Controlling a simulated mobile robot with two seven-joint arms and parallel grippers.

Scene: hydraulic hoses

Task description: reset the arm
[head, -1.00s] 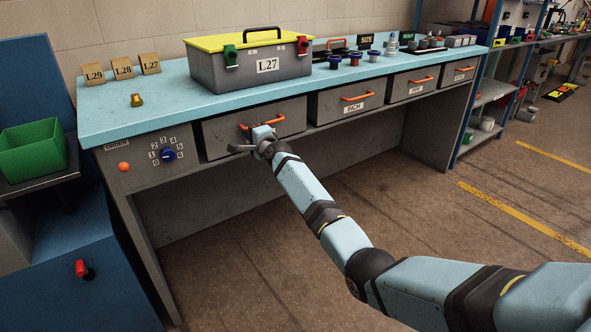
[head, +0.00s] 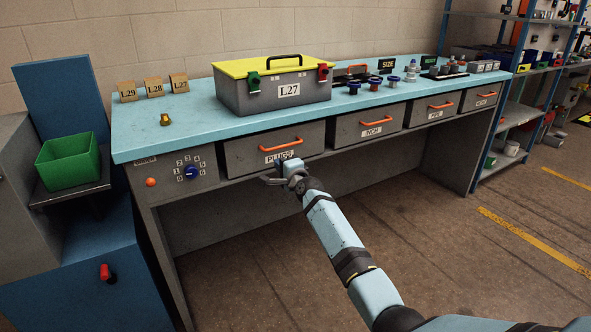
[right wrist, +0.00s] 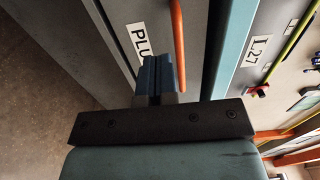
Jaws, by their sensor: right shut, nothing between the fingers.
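My right arm reaches in from the lower right of the head view. Its gripper (head: 279,172) is shut and empty, just below and in front of the PLUGS drawer (head: 246,155). In the right wrist view the shut fingers (right wrist: 157,75) point at the drawer front, beside the orange handle (right wrist: 179,45) and over part of the PLUGS label (right wrist: 138,40). They are not around the handle. The drawer looks closed. Whether the fingertips touch its front cannot be told. My left gripper is not in view.
The blue workbench (head: 190,128) carries a grey L27 toolbox (head: 275,92) with a yellow lid, wooden tags (head: 154,90) and several fittings. Other drawers (head: 368,125) look closed. A green bin (head: 68,162) stands at left. Floor (head: 420,235) before the bench is open.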

